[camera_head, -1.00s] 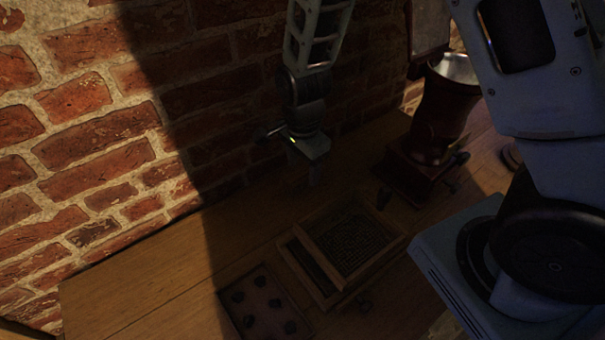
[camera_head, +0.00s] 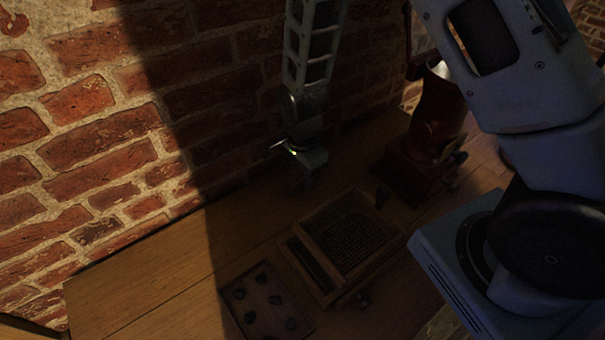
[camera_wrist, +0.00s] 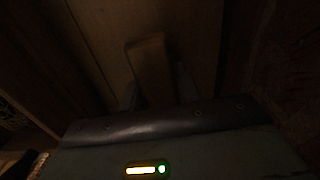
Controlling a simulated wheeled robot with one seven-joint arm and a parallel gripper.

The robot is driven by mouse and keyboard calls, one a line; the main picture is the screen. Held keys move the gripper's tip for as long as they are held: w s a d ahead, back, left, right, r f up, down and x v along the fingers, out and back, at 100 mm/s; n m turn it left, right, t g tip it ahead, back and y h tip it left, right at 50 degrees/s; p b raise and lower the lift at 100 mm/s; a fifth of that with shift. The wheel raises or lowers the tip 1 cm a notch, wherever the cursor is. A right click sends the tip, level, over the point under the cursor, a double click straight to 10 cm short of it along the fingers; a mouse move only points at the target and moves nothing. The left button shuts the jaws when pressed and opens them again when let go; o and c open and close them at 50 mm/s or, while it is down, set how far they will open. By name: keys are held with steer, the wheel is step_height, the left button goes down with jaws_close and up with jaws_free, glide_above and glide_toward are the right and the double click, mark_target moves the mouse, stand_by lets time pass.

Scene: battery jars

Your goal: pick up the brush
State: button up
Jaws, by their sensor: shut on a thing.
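The brush (camera_wrist: 149,68) shows in the wrist view as a brown wooden piece between my fingers. Its bristles cannot be made out. My gripper (camera_wrist: 155,92) is shut on it. In the head view my gripper (camera_head: 309,180) hangs down in deep shadow near the brick wall, over the back of the wooden table. The brush cannot be told apart from the dark there.
On the wooden table (camera_head: 150,285) stand a wooden box (camera_head: 285,248) with a dark grid inside and a tray (camera_head: 240,317) with several dark round lumps. A dark red device (camera_head: 435,125) stands right of my gripper. The brick wall (camera_head: 90,130) is close behind.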

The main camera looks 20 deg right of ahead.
step_height(320, 180, up, 10)
steer(key=shift+r+b, duration=0.1)
steer(key=shift+b, duration=0.65)
steer(key=shift+o, duration=0.6)
